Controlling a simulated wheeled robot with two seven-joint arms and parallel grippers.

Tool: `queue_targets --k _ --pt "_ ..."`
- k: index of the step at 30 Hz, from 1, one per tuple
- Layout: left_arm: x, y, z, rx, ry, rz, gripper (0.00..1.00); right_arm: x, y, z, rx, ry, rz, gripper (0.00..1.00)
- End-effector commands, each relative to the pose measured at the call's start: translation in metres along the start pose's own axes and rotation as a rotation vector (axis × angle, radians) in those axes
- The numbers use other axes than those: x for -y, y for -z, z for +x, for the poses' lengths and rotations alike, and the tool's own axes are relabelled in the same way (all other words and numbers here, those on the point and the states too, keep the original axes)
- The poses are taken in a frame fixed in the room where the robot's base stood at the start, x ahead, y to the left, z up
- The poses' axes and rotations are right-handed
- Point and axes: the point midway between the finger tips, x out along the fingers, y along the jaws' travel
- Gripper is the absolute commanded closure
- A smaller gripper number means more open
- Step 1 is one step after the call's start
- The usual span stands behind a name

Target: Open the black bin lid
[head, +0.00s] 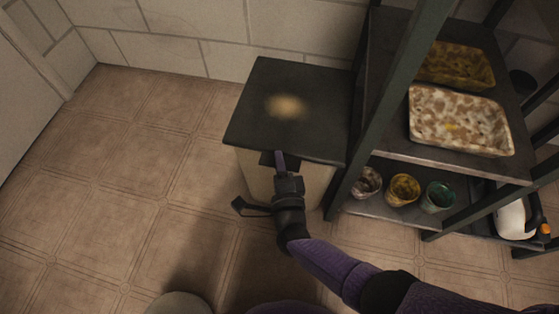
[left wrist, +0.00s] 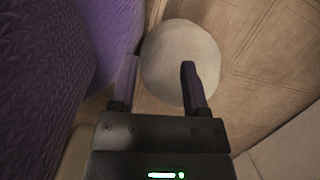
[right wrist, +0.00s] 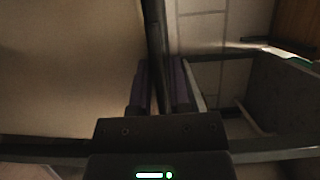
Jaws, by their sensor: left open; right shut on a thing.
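The black bin lid (head: 300,125) lies over the pale bin (head: 258,178) in the head view and looks closed, with a light worn patch on top. A small dark tab (head: 265,158) sticks out at its front edge. My right gripper (head: 280,160) is at that front edge, shut on the lid's edge or tab; its fingers partly hide the contact. In the right wrist view the dark lid (right wrist: 154,35) shows edge-on between the fingers, beside the bin's pale wall (right wrist: 65,65). My left gripper (left wrist: 160,66) is open and empty, away from the bin.
A dark metal shelf rack (head: 385,115) stands close to the bin's right side. It holds a speckled tray (head: 460,122), a yellowish tray (head: 455,65), several small pots (head: 403,188) and a white bottle (head: 512,218). A block wall is behind; tiled floor (head: 120,185) is clear on the left.

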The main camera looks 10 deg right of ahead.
Motion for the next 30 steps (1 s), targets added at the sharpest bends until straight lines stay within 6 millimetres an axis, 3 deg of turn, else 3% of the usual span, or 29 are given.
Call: queue_targets --k 26,30 --pt "0.001 0.001 -0.001 -0.009 0.001 0.000 0.41 0.001 0.000 -0.001 0.000 -0.005 0.001 1.00" --pt "-0.002 -0.014 0.014 0.012 -0.005 0.001 0.41 0.010 0.000 0.000 0.000 -0.017 0.008 1.00"
